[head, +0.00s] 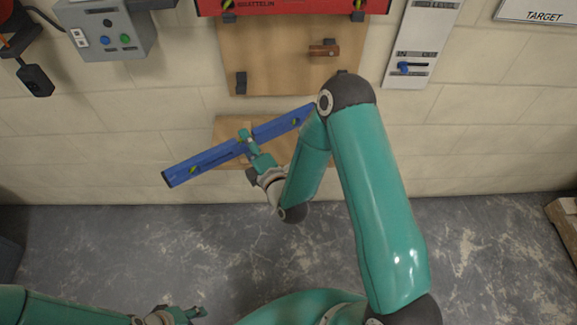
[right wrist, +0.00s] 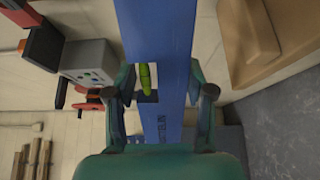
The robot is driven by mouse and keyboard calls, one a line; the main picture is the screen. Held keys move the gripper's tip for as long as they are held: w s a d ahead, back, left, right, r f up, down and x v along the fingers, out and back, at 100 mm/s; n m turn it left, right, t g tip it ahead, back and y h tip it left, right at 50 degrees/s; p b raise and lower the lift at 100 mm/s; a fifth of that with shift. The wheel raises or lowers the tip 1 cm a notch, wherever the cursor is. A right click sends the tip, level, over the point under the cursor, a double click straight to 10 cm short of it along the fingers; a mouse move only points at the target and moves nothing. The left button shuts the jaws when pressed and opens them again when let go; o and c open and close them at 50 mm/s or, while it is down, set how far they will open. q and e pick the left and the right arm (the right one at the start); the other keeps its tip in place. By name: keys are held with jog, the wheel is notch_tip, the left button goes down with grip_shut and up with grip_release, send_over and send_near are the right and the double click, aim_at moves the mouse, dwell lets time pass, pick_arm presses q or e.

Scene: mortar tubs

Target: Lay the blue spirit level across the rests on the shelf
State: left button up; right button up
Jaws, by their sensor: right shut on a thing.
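The blue spirit level (head: 205,160) slants in the head view, its left end lower than its right. My right gripper (head: 250,150) is shut on it near its middle. In the right wrist view my right gripper's fingers (right wrist: 161,105) flank the blue level (right wrist: 175,40), with a green vial between them. Behind the level is a low wooden ledge (head: 228,127), partly hidden; whether they touch is unclear. Above, a wooden board (head: 270,65) carries dark rests (head: 241,83), one partly behind my arm. My left gripper (head: 190,314) is low in the head view, its opening unclear.
A red level (head: 290,6) lies on upper rests of the board, above a brown wooden peg (head: 323,50). A grey control box (head: 105,30) is at left and a white panel with a blue slider (head: 415,45) at right. The floor (head: 490,250) in front is clear.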

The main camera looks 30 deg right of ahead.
jog(key=shift+w+a+r, duration=0.1)
jog(key=shift+a, duration=0.2)
